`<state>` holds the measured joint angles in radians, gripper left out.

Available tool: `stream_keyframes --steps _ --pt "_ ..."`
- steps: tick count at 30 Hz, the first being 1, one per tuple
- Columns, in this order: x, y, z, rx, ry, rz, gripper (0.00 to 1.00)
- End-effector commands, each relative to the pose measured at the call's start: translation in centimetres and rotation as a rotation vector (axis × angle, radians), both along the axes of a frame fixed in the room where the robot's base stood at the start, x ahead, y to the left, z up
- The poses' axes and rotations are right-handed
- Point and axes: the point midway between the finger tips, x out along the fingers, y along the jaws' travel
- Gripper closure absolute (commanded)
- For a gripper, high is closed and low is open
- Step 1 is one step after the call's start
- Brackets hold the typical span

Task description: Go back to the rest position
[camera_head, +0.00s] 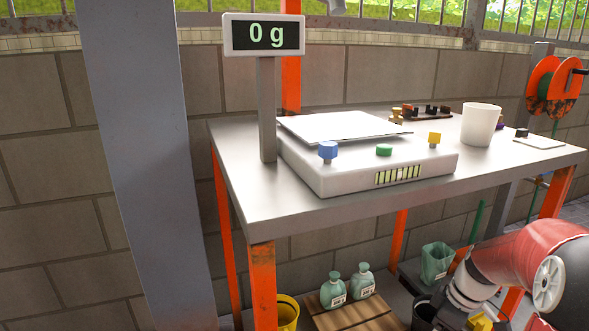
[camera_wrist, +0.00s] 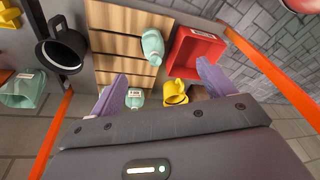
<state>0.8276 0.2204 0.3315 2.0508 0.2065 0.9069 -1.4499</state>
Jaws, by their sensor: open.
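My gripper (camera_wrist: 161,68) shows in the wrist view with its two purple fingers spread wide apart. Nothing is held between them. Beyond the fingers are a green bottle (camera_wrist: 152,46), a second green bottle (camera_wrist: 135,97) and a yellow container (camera_wrist: 175,92), all apart from the fingers as far as I can tell. In the head view my red arm is at the lower right, beside the table's front. The gripper itself cannot be made out there.
The metal table (camera_head: 340,205) carries a scale (camera_head: 330,176) reading 0 g and a white cup (camera_head: 481,124). Below are a wooden pallet (camera_head: 352,314), two green bottles and a green container (camera_head: 436,262). The wrist view shows a red bin (camera_wrist: 184,62), a black pot (camera_wrist: 62,55) and orange table legs.

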Motion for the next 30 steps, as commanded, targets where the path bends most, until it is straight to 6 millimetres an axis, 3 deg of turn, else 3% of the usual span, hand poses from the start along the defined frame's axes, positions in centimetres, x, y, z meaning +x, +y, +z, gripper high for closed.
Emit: stream_keyframes --steps 1,6,12,15,21,30 --pt "-0.5 2.0 2.8 -0.046 -0.002 -0.036 0.19" --pt "-3.5 7.5 9.2 -0.145 -0.036 -0.244 0.19" --pt "-8.5 12.6 15.1 -0.149 -0.152 -0.503 0.19" --pt "-11.1 14.3 17.0 -0.104 -0.210 -0.620 0.19" --pt "-14.5 16.0 18.7 0.006 -0.272 -0.780 0.19" --pt "-15.4 16.3 18.8 0.045 -0.282 -0.831 0.19"
